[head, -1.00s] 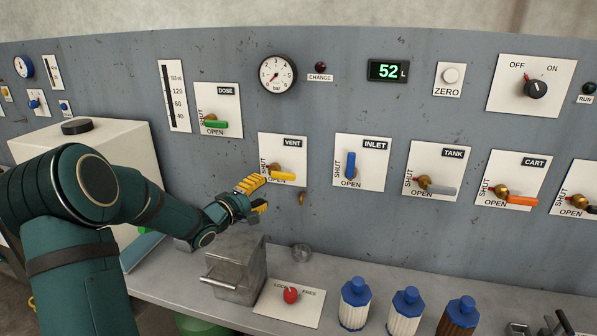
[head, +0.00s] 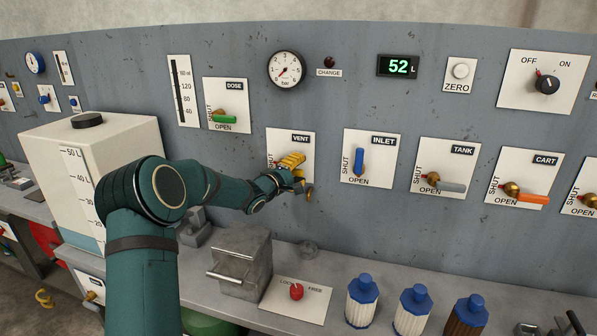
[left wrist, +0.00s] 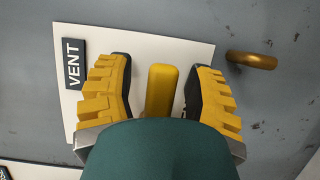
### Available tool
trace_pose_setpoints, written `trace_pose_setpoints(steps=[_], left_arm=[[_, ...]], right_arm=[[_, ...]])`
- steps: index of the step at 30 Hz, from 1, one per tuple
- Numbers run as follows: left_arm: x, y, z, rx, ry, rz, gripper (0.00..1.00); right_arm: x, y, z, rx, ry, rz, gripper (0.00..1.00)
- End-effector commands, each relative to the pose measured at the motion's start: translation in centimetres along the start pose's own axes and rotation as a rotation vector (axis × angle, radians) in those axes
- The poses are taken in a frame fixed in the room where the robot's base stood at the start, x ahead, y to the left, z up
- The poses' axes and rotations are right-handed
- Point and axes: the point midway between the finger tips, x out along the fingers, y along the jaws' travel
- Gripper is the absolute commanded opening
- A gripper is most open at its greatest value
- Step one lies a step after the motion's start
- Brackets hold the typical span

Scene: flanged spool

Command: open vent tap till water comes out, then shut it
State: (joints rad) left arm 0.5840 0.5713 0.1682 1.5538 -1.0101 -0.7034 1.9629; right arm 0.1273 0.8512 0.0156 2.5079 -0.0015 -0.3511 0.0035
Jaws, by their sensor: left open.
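The vent plate (head: 302,143) is on the grey panel. Its yellow tap lever (left wrist: 162,88) lies crosswise on the plate in the left wrist view, between my left gripper's two yellow fingers. My left gripper (left wrist: 163,85) is open, with a gap visible on each side of the lever. In the head view my left gripper (head: 291,162) covers most of the lever. The brass vent spout (left wrist: 252,60) sticks out just below the plate; it also shows in the head view (head: 309,194). I see no water at the spout. My right gripper is not in view.
The inlet tap (head: 359,161) with a blue lever is to the right; the dose tap (head: 225,115) is upper left. A grey metal box (head: 241,265) and several blue-capped bottles (head: 362,302) stand on the bench below. The display (head: 398,66) reads 52 L.

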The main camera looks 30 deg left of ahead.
Motion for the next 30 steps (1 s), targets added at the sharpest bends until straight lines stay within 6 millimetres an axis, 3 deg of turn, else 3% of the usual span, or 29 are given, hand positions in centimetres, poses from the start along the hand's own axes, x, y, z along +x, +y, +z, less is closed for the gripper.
trace_pose_setpoints(steps=[6,11,30], left_arm=[[0.00,0.01,0.00,0.000,0.000,0.000,0.55],[-0.01,0.01,0.00,0.000,0.000,0.000,0.00],[-0.14,-0.09,-0.03,-0.016,0.000,0.001,0.00]], right_arm=[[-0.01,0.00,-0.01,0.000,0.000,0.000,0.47],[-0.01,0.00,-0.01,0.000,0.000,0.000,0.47],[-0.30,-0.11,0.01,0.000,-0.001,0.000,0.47]])
